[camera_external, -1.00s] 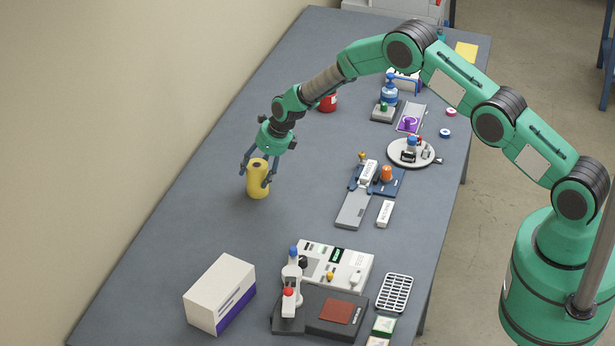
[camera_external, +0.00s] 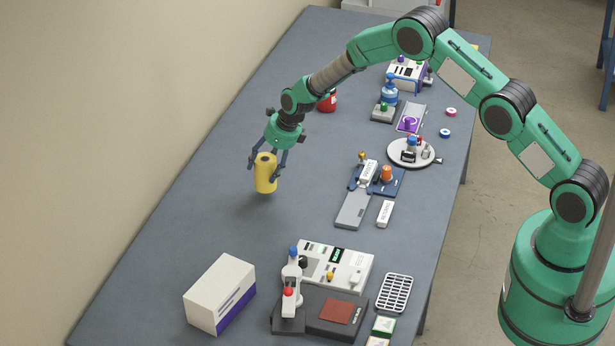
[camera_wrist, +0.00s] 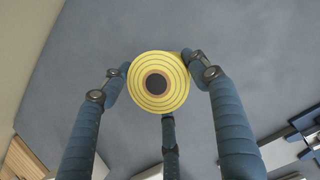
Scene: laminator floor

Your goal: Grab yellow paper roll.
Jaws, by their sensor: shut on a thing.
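The yellow paper roll (camera_external: 265,174) is upright, with a dark core hole at its top. My gripper (camera_external: 267,165) is shut on it, with its blue fingers around its upper part. In the external view the roll hangs above the table, its shadow on the surface beneath. In the wrist view the roll (camera_wrist: 158,83) shows end-on with ringed layers, and the fingers of my gripper (camera_wrist: 158,88) press in from the left, the right and below.
The grey table (camera_external: 190,235) is clear around the roll. A white and purple box (camera_external: 220,290) stands at the front left. A device with a red pad (camera_external: 337,312), a round white turntable (camera_external: 400,160) and a red container (camera_external: 327,103) stand elsewhere on the table.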

